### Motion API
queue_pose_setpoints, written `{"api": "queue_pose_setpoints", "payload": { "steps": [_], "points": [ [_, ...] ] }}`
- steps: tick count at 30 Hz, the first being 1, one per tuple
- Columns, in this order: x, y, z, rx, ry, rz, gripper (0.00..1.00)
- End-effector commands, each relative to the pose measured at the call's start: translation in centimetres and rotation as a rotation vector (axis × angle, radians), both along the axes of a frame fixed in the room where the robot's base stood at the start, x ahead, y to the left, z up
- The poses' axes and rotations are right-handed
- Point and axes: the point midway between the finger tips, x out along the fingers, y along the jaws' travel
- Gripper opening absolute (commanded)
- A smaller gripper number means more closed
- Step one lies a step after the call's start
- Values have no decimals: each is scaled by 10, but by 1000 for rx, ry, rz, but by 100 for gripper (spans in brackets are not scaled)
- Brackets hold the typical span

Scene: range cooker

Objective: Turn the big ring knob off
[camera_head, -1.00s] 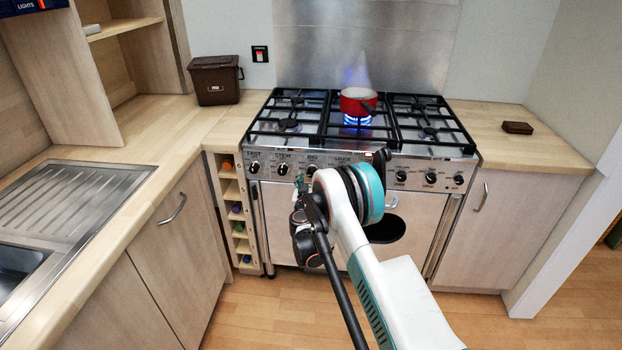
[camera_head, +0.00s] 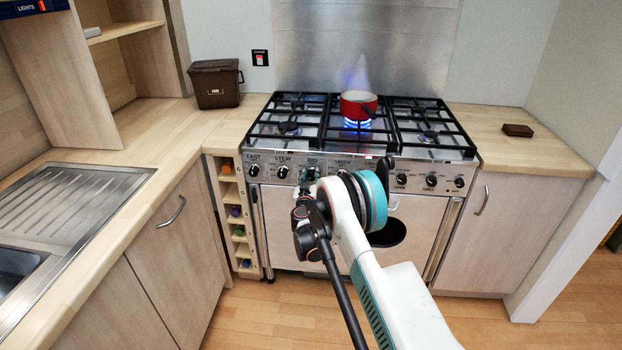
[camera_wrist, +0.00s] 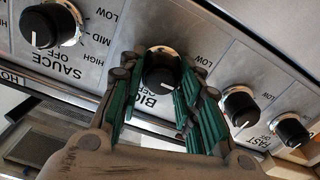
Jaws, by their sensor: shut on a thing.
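The big ring knob (camera_wrist: 161,72) is a round black knob with a silver collar, under the label BIG on the cooker's steel front panel. My gripper (camera_wrist: 157,76) has its green-padded fingers on either side of the knob and is shut on it. The fingers cover part of the label, and I cannot read the knob's pointer surely. In the head view my gripper (camera_head: 309,182) is at the panel and mostly hides this knob. Blue flame (camera_head: 355,124) burns under a red pot (camera_head: 358,103) on the middle burner.
The sauce knob (camera_wrist: 50,25) is on one side of the big knob in the wrist view. The stew knob (camera_wrist: 240,104) and fast knob (camera_wrist: 290,130) are on the other. Below the panel are the oven doors. Open wooden floor lies in front of the cooker.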

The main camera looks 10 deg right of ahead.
Motion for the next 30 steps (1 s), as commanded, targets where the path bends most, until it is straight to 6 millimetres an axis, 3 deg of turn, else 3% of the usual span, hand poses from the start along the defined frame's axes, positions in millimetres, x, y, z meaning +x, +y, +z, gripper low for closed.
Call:
{"api": "queue_pose_setpoints", "payload": {
  "steps": [11,30],
  "points": [
    [0,0,-1,117,-38,0,8],
    [-1,-2,-1,671,-218,0,8]
  ]
}}
